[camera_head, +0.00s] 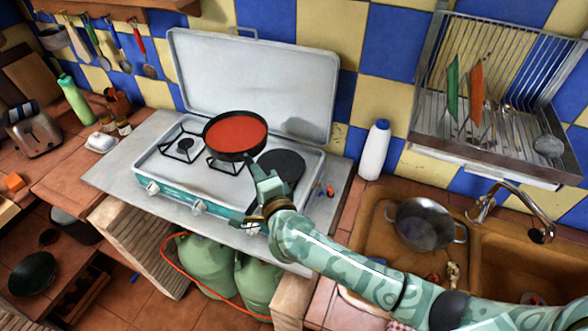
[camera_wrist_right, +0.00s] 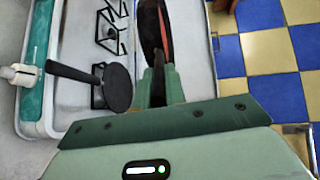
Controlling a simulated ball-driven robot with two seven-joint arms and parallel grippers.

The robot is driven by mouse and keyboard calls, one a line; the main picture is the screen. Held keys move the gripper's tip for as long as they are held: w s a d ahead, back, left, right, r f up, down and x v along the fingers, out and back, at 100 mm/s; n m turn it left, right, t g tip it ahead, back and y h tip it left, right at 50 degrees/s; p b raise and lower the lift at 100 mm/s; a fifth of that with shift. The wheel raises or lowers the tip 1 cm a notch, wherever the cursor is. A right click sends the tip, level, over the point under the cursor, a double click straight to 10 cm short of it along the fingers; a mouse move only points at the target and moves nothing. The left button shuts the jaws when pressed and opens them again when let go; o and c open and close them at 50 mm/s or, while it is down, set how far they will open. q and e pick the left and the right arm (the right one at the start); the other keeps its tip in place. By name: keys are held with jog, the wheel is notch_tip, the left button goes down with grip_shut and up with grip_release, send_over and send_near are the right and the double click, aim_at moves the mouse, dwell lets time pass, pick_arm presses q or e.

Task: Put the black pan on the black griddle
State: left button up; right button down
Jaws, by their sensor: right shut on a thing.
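The black pan (camera_head: 235,134), red inside, is over the back of the stove, left of the black griddle. In the right wrist view the pan (camera_wrist_right: 149,30) shows nearly edge-on beyond my fingers. My right gripper (camera_head: 260,180) is shut on the pan's handle, which is mostly hidden by the fingers; the gripper also shows in the right wrist view (camera_wrist_right: 158,86). The round black griddle (camera_head: 285,165) lies on the stove's right side, partly behind my gripper. In the right wrist view the griddle (camera_wrist_right: 117,88) has a handle pointing left. My left gripper is not in view.
The stove (camera_head: 165,177) has an open upright lid (camera_head: 250,85) behind it and bare burners (camera_head: 183,148) at left. A white bottle (camera_head: 374,150) stands to the right. A pot (camera_head: 425,224) sits in the sink. A dish rack (camera_head: 480,150) hangs at right.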

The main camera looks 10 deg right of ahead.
jog(key=w+d+f+b, duration=0.1)
jog(key=d+f+b, duration=0.6)
jog(key=d+f, duration=0.5)
jog(key=shift+w+d+f, duration=0.2)
jog(key=shift+w+d, duration=0.2)
jog(key=c, duration=1.7)
grip_release()
jog(key=shift+s+f, duration=0.1)
jog(key=shift+f, duration=0.1)
jog(key=shift+c, duration=0.2)
jog(key=shift+o, duration=1.4)
